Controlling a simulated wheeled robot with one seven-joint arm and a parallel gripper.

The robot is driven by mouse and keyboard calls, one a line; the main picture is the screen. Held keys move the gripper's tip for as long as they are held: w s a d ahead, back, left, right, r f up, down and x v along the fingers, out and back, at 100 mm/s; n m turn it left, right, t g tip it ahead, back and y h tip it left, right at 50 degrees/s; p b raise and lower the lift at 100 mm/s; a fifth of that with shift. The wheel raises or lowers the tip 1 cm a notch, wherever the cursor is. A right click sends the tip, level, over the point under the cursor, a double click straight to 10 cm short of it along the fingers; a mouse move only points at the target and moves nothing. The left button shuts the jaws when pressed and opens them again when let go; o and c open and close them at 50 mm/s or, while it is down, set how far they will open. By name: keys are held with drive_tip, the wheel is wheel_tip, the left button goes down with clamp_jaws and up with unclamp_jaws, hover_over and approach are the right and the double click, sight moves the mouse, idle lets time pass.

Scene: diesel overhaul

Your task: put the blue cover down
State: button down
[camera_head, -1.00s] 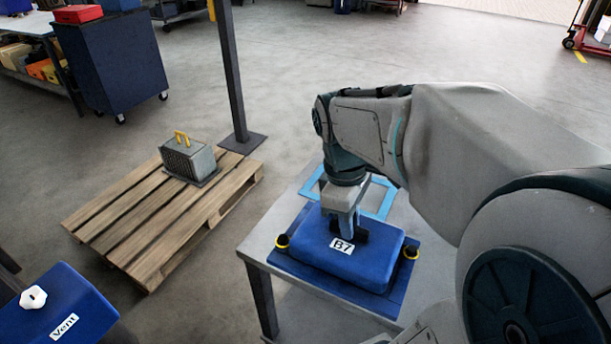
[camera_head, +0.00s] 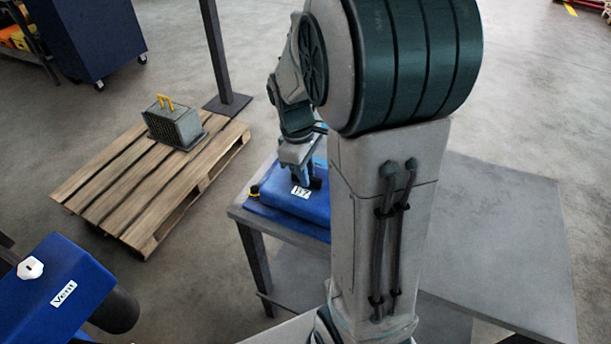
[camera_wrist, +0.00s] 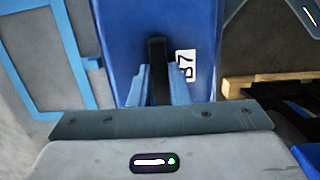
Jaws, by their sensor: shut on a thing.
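The blue cover (camera_head: 312,208), with a white B7 label, is on the left part of the grey table (camera_head: 500,225). My arm hides its right side. My gripper (camera_head: 306,183) is above it, shut on its black handle. The wrist view shows the cover (camera_wrist: 125,35) and the black handle between the fingers of my gripper (camera_wrist: 158,85). Whether the cover rests fully on the blue plate under it cannot be told.
A light-blue square outline (camera_wrist: 68,45) lies beside the cover. A wooden pallet (camera_head: 95,185) on the floor carries a grey box with yellow handles (camera_head: 175,125). A post (camera_head: 214,50) stands behind it. A blue box labelled Vent (camera_head: 50,290) is at lower left. The table's right part is bare.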

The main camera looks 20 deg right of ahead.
drive_tip(key=shift+f, duration=1)
drive_tip(key=shift+f, duration=0.1)
drive_tip(key=shift+f, duration=0.15)
drive_tip(key=c, duration=1.4)
unclamp_jaws()
drive_tip(key=shift+o, duration=0.2)
drive_tip(key=shift+r, duration=0.2)
wheel_tip(320, 180, up, 11)
drive_tip(key=w+a, duration=0.1)
drive_tip(key=s+a+f+m+t+y, duration=0.1)
drive_tip(key=s+a+m+t, duration=0.3)
drive_tip(key=s, duration=0.8)
drive_tip(key=shift+s+a+m, duration=0.35)
drive_tip(key=shift+a+m, duration=0.85)
drive_tip(key=shift+m, duration=0.8)
